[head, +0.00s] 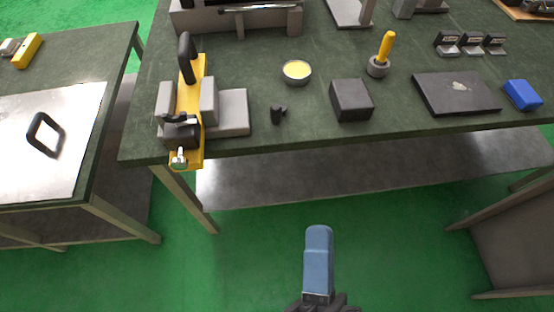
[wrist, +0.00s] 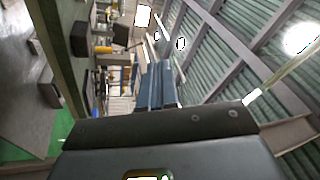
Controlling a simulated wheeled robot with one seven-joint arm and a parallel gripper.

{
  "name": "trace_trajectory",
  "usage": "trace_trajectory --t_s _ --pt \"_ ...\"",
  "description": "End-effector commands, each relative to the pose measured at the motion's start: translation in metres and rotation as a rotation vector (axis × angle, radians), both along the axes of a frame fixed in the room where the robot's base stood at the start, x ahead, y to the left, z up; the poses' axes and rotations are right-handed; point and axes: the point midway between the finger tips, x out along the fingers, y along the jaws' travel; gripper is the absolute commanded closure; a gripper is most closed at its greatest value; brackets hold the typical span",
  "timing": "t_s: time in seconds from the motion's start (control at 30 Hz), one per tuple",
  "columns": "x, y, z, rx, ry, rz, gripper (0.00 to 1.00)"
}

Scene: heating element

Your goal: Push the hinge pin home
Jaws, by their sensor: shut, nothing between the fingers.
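My gripper (head: 318,234) shows at the bottom middle of the head view, its blue fingers shut together and empty. It is in front of the green-topped workbench, apart from everything on it. The fingers also show in the wrist view (wrist: 158,85). At the bench's front left corner stands a yellow fixture (head: 190,105) with grey blocks and a black upright handle. A small silver pin-like part (head: 180,155) shows at its front end. I cannot tell for sure whether this is the hinge pin, or how far in it sits.
On the workbench (head: 300,125) are a small black part (head: 278,115), a dark block (head: 351,99), a yellow-filled cup (head: 296,72), a yellow-handled tool (head: 385,50) and a dark plate (head: 455,93). A second table (head: 70,85) stands left. The green floor before the bench is clear.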

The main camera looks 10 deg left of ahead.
Motion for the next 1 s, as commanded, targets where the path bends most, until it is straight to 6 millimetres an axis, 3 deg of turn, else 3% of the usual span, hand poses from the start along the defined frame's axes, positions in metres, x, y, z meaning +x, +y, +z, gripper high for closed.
trace_trajectory --t_s 0.03,0.3,0.5,0.67,1.0 --pt "0.001 0.020 -0.011 0.058 0.016 0.026 1.00" --pt "-0.011 0.116 -0.053 0.288 0.195 0.130 1.00" --pt "-0.032 0.165 -0.072 0.352 0.309 0.183 1.00" --pt "-0.039 0.179 -0.078 0.363 0.350 0.198 1.00" --pt "-0.040 0.180 -0.078 0.364 0.353 0.198 1.00"
